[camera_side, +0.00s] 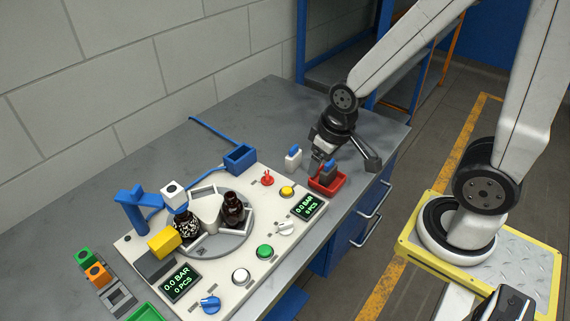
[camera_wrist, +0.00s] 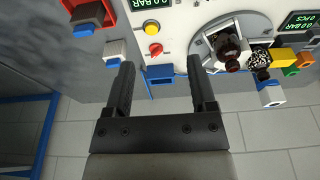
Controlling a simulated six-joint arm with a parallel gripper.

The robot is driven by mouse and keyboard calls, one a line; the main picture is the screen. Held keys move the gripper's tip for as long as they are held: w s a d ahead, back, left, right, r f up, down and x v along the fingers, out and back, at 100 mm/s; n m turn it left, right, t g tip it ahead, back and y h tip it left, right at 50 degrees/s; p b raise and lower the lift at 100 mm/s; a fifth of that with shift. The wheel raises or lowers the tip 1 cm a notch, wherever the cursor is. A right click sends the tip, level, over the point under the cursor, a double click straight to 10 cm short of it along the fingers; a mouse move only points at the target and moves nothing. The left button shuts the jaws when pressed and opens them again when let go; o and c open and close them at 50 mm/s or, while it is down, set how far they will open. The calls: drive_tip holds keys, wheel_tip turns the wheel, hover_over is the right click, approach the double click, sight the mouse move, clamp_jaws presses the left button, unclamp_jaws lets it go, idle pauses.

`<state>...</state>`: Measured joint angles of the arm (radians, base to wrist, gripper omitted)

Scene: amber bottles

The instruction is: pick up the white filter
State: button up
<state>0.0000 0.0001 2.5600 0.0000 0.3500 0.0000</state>
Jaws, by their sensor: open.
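The white filter (camera_side: 293,158), a small white block with a blue top, stands on the grey bench behind the red tray in the side view. In the wrist view the white filter (camera_wrist: 115,48) shows just beyond and left of the left fingertip. My gripper (camera_side: 343,160) is open and empty, above the bench to the right of the filter. In the wrist view my gripper (camera_wrist: 160,66) has its fingers spread wide with nothing between them.
The white machine panel (camera_side: 222,277) carries a turntable with amber bottles (camera_side: 233,208), (camera_side: 186,226), buttons and displays. A red knob (camera_side: 267,178) and yellow button (camera_side: 287,191) are nearest the filter. A blue box (camera_side: 240,157) stands left of it. The bench behind the filter is clear.

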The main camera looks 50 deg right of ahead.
drive_tip(key=shift+o, duration=0.5)
drive_tip(key=shift+w, duration=0.1)
drive_tip(key=n+g, duration=0.3)
drive_tip(key=n, duration=1.6)
approach(295, 147)
wheel_tip(295, 147, down, 6)
drive_tip(key=shift+f, duration=0.1)
drive_tip(key=shift+a+f, duration=0.1)
drive_tip(key=shift+f, duration=1.15)
drive_tip(key=shift+f, duration=0.1)
